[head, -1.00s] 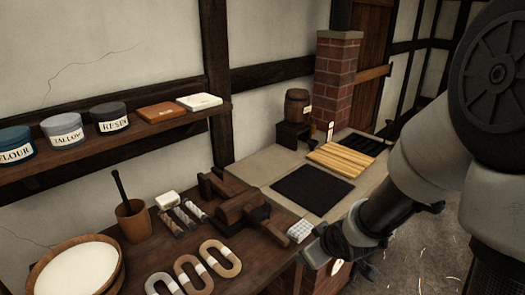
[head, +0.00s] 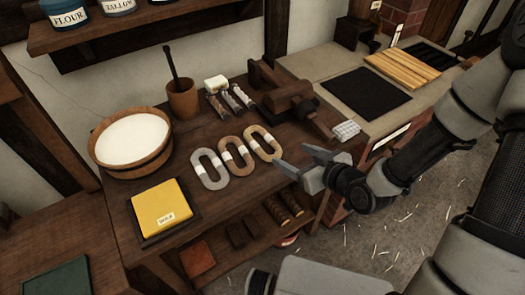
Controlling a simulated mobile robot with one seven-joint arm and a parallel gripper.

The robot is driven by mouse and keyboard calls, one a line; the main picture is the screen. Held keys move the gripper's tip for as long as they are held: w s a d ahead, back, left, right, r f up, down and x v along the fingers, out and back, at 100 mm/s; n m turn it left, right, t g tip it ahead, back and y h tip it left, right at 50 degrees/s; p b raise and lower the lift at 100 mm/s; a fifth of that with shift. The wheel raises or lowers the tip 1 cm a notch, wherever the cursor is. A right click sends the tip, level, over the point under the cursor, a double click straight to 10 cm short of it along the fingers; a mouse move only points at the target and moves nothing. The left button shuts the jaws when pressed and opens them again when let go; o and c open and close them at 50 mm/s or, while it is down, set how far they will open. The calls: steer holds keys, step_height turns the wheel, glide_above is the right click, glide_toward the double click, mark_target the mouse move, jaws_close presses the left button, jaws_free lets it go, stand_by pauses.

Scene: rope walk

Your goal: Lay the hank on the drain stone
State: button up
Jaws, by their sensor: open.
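Three oval hanks with white bands lie side by side on the dark wooden bench: a grey one (head: 197,170), a brown one (head: 225,157) and a tan one (head: 252,146). My gripper (head: 297,160) is open and empty, just right of the tan hank near the bench's front edge, apart from the hanks. A grey stone counter (head: 320,75) at the upper right bears a flat black slab (head: 368,93), a slatted wooden board (head: 403,64) and a dark ridged panel (head: 437,54). I cannot tell which of these is the drain stone.
A yellow block (head: 161,205) lies at front left. A lower shelf (head: 262,232) holds more items.

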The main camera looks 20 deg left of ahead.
steer(key=b, duration=0.2)
steer(key=f+b, duration=0.1)
steer(key=b, duration=0.1)
steer(key=shift+w+a+f, duration=0.1)
steer(key=shift+a+f, duration=0.15)
steer(key=shift+f, duration=0.05)
steer(key=a+b, duration=0.1)
steer(key=b, duration=0.2)
steer(key=shift+w+f, duration=0.35)
steer(key=shift+w, duration=0.05)
steer(key=b, duration=0.6)
glide_toward(265, 149)
steer(key=shift+w+a+r, duration=0.15)
steer(key=shift+w+a, duration=0.8)
steer(key=shift+w, duration=0.05)
steer(key=b+x, duration=0.1)
steer(key=x, duration=0.1)
steer(key=b+x, duration=0.1)
steer(key=x, duration=0.1)
steer(key=r+b+x, duration=0.1)
steer(key=x, duration=0.1)
steer(key=shift+w+a, duration=0.1)
steer(key=shift+a, duration=0.2)
steer(key=shift+w+a, duration=0.1)
steer(key=shift+w, duration=0.05)
steer(key=shift+r, duration=0.1)
steer(key=c, duration=0.8)
